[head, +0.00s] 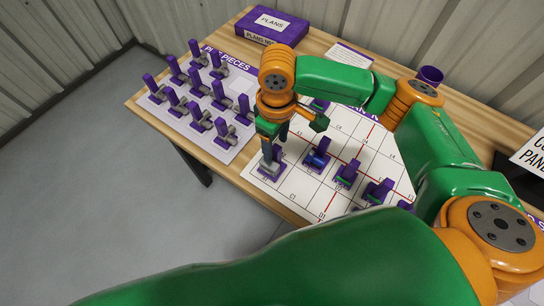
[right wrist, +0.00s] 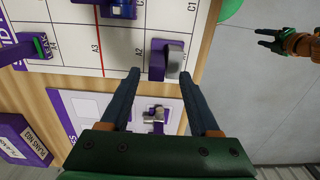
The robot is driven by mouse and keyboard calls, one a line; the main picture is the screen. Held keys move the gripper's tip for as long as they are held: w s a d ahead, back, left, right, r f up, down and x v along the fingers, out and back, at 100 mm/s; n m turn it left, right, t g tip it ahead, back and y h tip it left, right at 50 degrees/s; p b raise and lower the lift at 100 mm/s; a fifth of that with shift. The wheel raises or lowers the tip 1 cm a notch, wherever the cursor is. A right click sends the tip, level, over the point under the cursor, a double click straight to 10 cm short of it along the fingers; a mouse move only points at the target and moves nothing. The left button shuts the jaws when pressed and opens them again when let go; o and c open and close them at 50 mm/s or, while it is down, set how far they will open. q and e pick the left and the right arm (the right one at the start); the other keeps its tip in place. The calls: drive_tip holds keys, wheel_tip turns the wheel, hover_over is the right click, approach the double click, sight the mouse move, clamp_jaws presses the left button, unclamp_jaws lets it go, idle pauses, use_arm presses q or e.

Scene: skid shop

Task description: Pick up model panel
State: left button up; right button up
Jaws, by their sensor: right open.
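A purple block with a grey plate (head: 272,166), which looks like the model panel, stands at the near left corner of the white grid sheet (head: 316,187). My right gripper (head: 269,150) points down right over it, open. In the right wrist view the purple and grey piece (right wrist: 168,60) shows at the open fingertips (right wrist: 160,74), close to the right-hand finger. I cannot tell whether either finger touches it. My left gripper (right wrist: 262,38) shows at the upper right of the right wrist view, jaws apart and empty, over the floor.
Several purple and grey pieces (head: 203,96) stand on a sheet at left. More models, one blue (head: 317,158) and one green (head: 347,174), stand on the grid. A purple plans box (head: 272,26) and purple cup (head: 430,75) are at the back.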

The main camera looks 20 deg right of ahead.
sight(276, 148)
wheel_tip(276, 148, down, 3)
drive_tip(key=shift+s+d+r, duration=0.1)
drive_tip(key=shift+r, duration=0.05)
drive_tip(key=shift+w+d+f, duration=0.1)
drive_tip(key=shift+w+f, duration=0.15)
drive_tip(key=shift+w, duration=0.15)
drive_tip(key=shift+s+r, duration=0.1)
drive_tip(key=shift+s, duration=0.1)
clamp_jaws()
drive_tip(key=shift+w, duration=0.1)
idle(0.6)
